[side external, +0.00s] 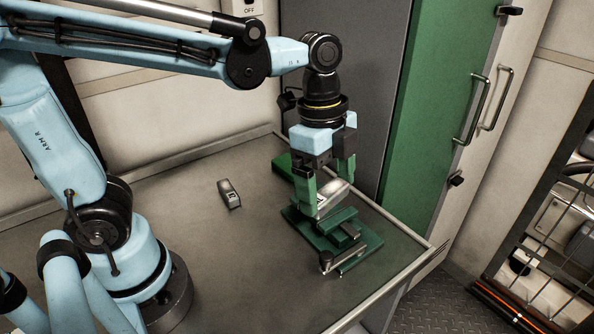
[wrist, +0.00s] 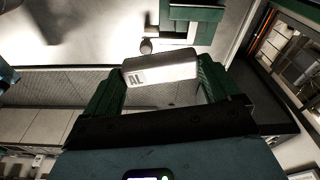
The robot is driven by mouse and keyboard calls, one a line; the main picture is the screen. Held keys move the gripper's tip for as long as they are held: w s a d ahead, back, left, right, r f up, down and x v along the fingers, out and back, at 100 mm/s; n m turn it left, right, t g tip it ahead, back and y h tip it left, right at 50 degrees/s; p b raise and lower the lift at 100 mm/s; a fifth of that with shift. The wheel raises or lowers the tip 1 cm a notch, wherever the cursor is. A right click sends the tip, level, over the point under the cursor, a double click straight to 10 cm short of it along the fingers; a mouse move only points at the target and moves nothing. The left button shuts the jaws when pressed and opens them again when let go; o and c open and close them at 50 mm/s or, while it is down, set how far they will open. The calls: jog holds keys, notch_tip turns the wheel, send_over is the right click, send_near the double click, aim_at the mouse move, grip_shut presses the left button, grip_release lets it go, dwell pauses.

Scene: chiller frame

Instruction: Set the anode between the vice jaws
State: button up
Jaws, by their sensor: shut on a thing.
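The anode (side external: 334,192) is a pale grey block with rounded edges. In the wrist view the anode (wrist: 161,69) shows an "AL" label on its near face and lies across between my green fingers. My gripper (side external: 330,190) is shut on it, pointing down at the vice; the wrist view also shows my gripper (wrist: 158,80). The green vice (side external: 337,228) stands on the table below and in front of the anode in the side view. The vice (wrist: 195,13) is partly cut off at the top of the wrist view. Whether the anode touches the jaws is unclear.
A small grey device (side external: 229,194) lies on the table (side external: 210,265) left of the vice. A green block (side external: 284,167) lies behind my gripper. The table's raised right edge runs close to the vice, and a green cabinet door (side external: 440,90) stands behind. The table's left middle is clear.

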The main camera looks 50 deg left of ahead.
jog(key=shift+s+d+r+m, duration=0.1)
jog(key=shift+d+r+m, duration=0.05)
jog(key=shift+d+m, duration=0.35)
jog(key=shift+s+d+r+m, duration=0.1)
jog(key=shift+d+m, duration=0.25)
jog(key=shift+m, duration=0.15)
jog(key=shift+w+f, duration=0.1)
jog(key=shift+w, duration=0.05)
jog(key=w+a+f, duration=0.2)
jog(key=a, duration=0.1)
jog(key=w+a+f, duration=0.2)
jog(key=a, duration=0.1)
jog(key=w+a+f, duration=0.2)
jog(key=a, duration=0.1)
jog(key=shift+w+f, duration=0.1)
jog(key=shift+f, duration=0.2)
jog(key=shift+a+f, duration=0.15)
jog(key=shift+f, duration=1.9)
jog(key=shift+f, duration=0.15)
jog(key=o, duration=0.9)
jog(key=shift+c, duration=0.2)
